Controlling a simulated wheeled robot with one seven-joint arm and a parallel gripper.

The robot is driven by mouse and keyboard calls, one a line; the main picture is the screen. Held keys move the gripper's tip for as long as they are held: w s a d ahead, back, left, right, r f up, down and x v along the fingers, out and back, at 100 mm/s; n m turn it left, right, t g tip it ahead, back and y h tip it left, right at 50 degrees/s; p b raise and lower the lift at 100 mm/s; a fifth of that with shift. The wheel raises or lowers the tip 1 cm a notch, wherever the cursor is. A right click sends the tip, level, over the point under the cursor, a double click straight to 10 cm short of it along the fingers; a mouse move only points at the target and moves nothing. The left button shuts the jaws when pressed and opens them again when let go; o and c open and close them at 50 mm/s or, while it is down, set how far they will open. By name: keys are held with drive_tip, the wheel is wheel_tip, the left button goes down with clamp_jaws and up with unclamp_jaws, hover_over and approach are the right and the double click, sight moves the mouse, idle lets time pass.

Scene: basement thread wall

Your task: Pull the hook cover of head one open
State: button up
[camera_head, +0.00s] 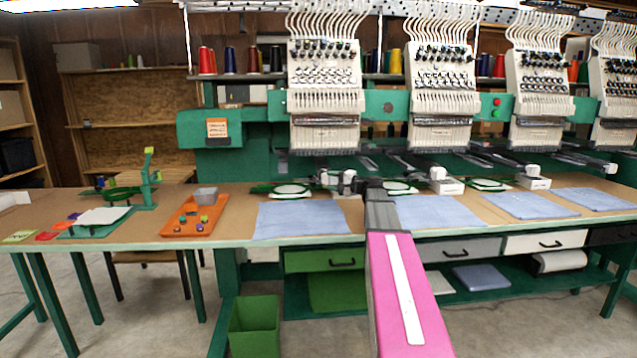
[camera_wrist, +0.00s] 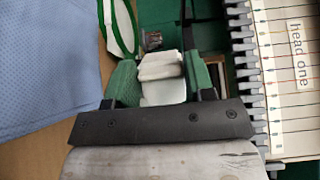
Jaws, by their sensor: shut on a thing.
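The hook cover of head one (camera_wrist: 162,68) is a white block with a raised grip, seen between my fingers in the wrist view. My gripper (camera_wrist: 160,80) is shut on it, with a green pad against each side. In the head view my gripper (camera_head: 344,183) is low under the leftmost sewing head (camera_head: 325,75), and my arm hides part of the area. The label "head one" (camera_wrist: 299,55) stands at the right of the wrist view. How far the cover is open cannot be told.
A green hoop with white fabric (camera_wrist: 118,25) lies close to the left of my gripper. A blue cloth (camera_head: 305,220) lies on the table in front. Similar white parts (camera_head: 446,186) sit under the second head. An orange tray (camera_head: 190,228) is to the left.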

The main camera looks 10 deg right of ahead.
sight(333, 179)
drive_tip(key=shift+d+n+g+y, duration=0.55)
drive_tip(key=shift+n+g+y, duration=0.05)
drive_tip(key=shift+g, duration=0.1)
drive_tip(key=shift+s, duration=0.1)
drive_tip(key=shift+w+d, duration=0.2)
drive_tip(key=shift+d, duration=1.25)
drive_tip(key=o, duration=0.9)
drive_tip(key=shift+w, duration=0.1)
